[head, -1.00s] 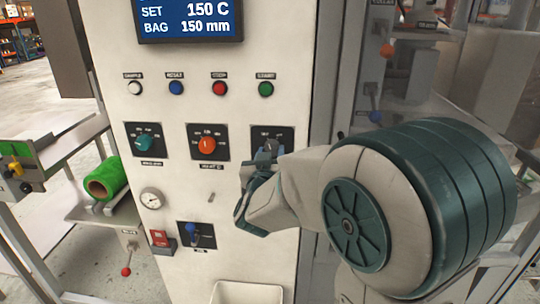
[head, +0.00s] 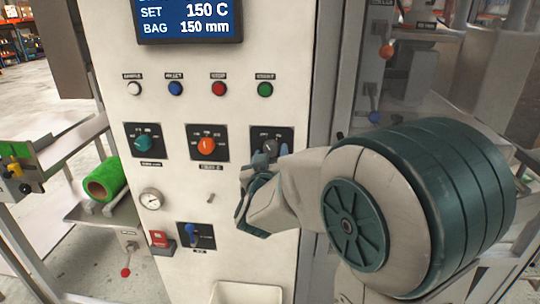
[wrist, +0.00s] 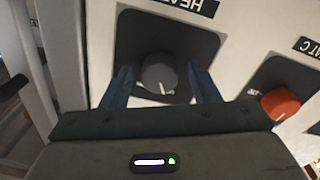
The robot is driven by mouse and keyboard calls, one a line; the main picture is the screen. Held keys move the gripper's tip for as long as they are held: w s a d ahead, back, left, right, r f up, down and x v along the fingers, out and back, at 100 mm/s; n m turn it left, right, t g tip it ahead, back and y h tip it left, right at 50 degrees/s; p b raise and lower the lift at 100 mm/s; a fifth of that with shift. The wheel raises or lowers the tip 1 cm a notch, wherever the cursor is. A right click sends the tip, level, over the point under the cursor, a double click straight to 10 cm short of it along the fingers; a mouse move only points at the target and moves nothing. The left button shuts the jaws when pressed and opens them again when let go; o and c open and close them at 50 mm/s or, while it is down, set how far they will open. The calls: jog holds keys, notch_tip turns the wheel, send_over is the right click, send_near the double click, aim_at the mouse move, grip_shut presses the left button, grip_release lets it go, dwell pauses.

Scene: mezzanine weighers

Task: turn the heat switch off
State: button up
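The heat switch is a grey round knob (head: 270,147) on a dark plate at the right of the white panel. In the wrist view the knob (wrist: 160,72) sits between my fingers, and its white mark points toward the bottom of the picture, tilted slightly right. A partly cut-off upside-down label beginning "HEA" (wrist: 186,5) is by its plate. My gripper (wrist: 161,90) is open around the knob, with a narrow gap on each side. In the head view my gripper (head: 271,158) is at the knob and partly covers its plate.
An orange knob (head: 206,146) and a teal knob (head: 144,143) are to the left. Several push buttons are above, including a green one (head: 265,89). A display (head: 190,20) is at the top.

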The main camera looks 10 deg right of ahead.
jog(key=shift+s, duration=0.1)
jog(key=b+v, duration=0.5)
jog(key=v, duration=0.8)
jog(key=shift+s+a, duration=0.15)
jog(key=shift+s, duration=0.15)
jog(key=shift+f, duration=0.1)
jog(key=a+f+n+g+y+p, duration=0.2)
jog(key=a+f+n+g+y, duration=0.25)
jog(key=y, duration=0.45)
jog(key=s+d+f+m+g+h, duration=0.1)
jog(key=s+d+f+m+g, duration=0.1)
jog(key=s+d+f+g, duration=0.2)
jog(key=s+d+f+m+g+h, duration=0.1)
jog(key=s+d+f+g, duration=0.3)
jog(key=s, duration=0.6)
jog(key=shift+s+d+m+g+h+p, duration=0.15)
jog(key=shift+d+m+g+h+p, duration=0.15)
jog(key=shift+d+m+g+p, duration=0.45)
